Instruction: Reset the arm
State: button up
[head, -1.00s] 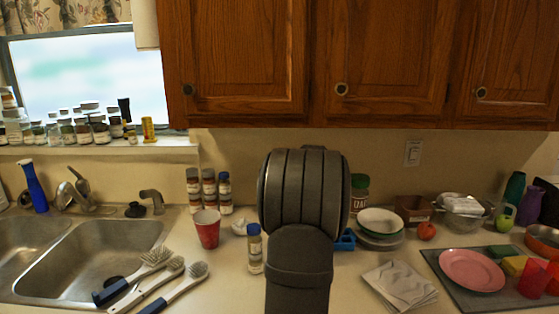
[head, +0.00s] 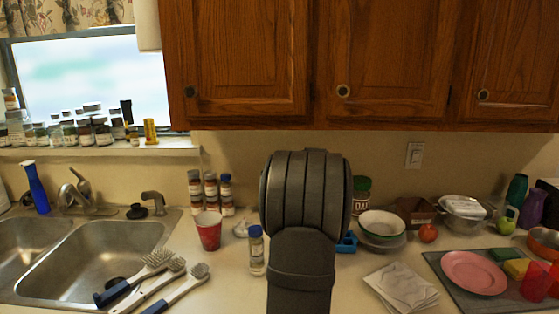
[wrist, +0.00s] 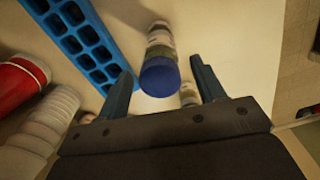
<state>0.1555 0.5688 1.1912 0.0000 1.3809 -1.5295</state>
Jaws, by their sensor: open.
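My gripper (wrist: 160,66) is open in the wrist view, with its two dark fingers spread apart. A jar with a blue cap (wrist: 160,78) shows between and beyond the fingertips; I cannot tell whether anything touches it. In the head view my arm stands upright in the middle of the counter, and the gripper itself is hidden there.
A blue tray (wrist: 80,35) and red cup (wrist: 22,80) lie left of the fingers. In the head view, a blue-capped bottle (head: 256,252) stands close left of my arm. Bowls (head: 382,224) and folded cloths (head: 402,286) are right; wooden cabinets (head: 400,60) hang above.

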notch_tip(320, 180, down, 3)
jog(key=shift+f, duration=0.1)
notch_tip(320, 180, up, 11)
jog(key=shift+r, duration=0.1)
notch_tip(320, 180, down, 12)
jog(key=r, duration=0.3)
jog(key=d+r, duration=0.1)
jog(key=r, duration=0.1)
jog(key=shift+s, duration=0.3)
jog(key=s+d+r, duration=0.6)
jog(key=s+d, duration=0.1)
jog(key=d, duration=0.1)
jog(key=s+a+f, duration=0.3)
jog(key=a, duration=0.7)
jog(key=s+a+f, duration=0.3)
jog(key=a+f, duration=0.1)
jog(key=a, duration=0.6)
jog(key=s+a+f+n, duration=0.1)
jog(key=s+a+f, duration=0.2)
jog(key=a, duration=0.8)
jog(key=shift+f, duration=0.35)
